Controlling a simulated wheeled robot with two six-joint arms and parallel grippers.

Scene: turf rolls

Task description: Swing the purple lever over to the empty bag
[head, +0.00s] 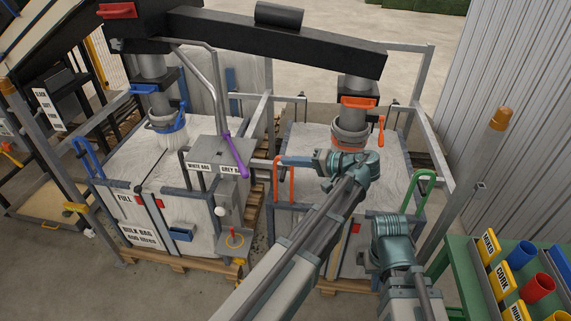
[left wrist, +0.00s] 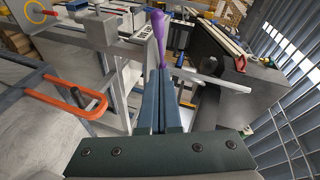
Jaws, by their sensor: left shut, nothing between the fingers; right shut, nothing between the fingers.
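The left bag (head: 125,165) carries a FULL sign. The right bag (head: 305,145) stands partly behind my left arm. My right gripper's fingers do not show.
An orange looped handle (head: 278,180) stands close below my left gripper. A black overhead beam (head: 270,42) spans both filling spouts. A green looped handle (head: 421,186) and a green table with colored cups (head: 536,288) are at right.

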